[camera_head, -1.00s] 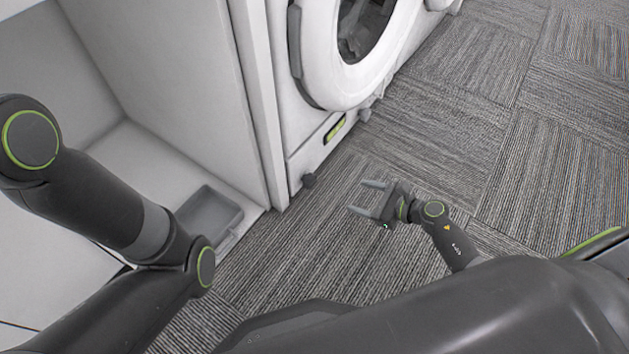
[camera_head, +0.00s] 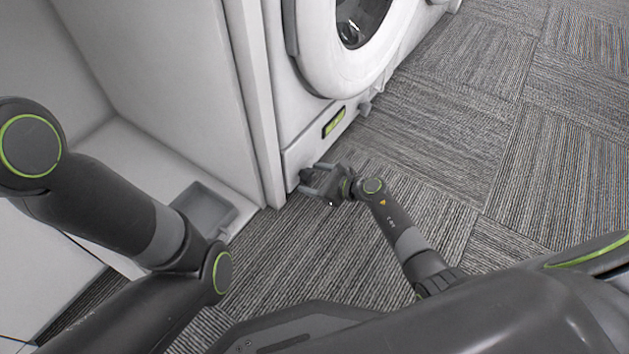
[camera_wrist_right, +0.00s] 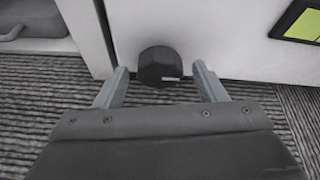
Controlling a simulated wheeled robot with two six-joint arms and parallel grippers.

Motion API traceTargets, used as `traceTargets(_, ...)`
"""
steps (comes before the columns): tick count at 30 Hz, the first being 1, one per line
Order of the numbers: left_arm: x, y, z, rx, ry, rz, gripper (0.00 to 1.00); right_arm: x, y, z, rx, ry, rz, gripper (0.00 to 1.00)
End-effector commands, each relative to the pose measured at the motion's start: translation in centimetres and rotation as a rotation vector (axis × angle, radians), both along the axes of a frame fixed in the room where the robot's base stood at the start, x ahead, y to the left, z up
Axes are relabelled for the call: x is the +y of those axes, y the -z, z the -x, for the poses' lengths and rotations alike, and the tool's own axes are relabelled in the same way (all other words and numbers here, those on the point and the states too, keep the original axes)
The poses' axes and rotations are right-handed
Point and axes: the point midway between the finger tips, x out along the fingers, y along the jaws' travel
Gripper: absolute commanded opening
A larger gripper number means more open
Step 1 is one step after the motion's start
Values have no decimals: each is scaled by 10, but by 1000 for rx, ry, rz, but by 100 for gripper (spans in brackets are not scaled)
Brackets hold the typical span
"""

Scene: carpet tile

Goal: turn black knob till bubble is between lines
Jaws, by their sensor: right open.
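The black knob (camera_head: 306,174) sits low on the front of the white washing machine, near its left corner. In the right wrist view the knob (camera_wrist_right: 160,66) is a dark faceted cylinder with a short white mark on its face. My right gripper (camera_head: 311,179) is open, with one finger on each side of the knob; a gap shows between the fingers and the knob in the wrist view (camera_wrist_right: 158,82). The green level window (camera_head: 334,122) is on the panel above and right of the knob. Its bubble and lines are too small to make out. My left gripper is out of view.
The washing machine (camera_head: 300,135) has a round door (camera_head: 317,75) above the panel. A white cabinet wall (camera_head: 190,80) stands close on the left, with a grey recessed tray (camera_head: 203,208) at its foot. Grey carpet tile (camera_head: 440,130) lies clear to the right.

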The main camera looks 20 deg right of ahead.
Motion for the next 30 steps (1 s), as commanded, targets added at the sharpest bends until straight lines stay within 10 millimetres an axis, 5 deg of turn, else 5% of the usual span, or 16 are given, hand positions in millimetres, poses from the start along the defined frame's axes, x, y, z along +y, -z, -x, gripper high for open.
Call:
traceTargets(7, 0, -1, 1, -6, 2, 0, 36, 1, 0, -1, 0, 0, 0, 64)
traceTargets(18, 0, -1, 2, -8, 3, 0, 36, 0, 0, 0, 1, 0, 1, 20)
traceTargets(30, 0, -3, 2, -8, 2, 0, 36, -1, 1, 0, 61, 0, -73, 20)
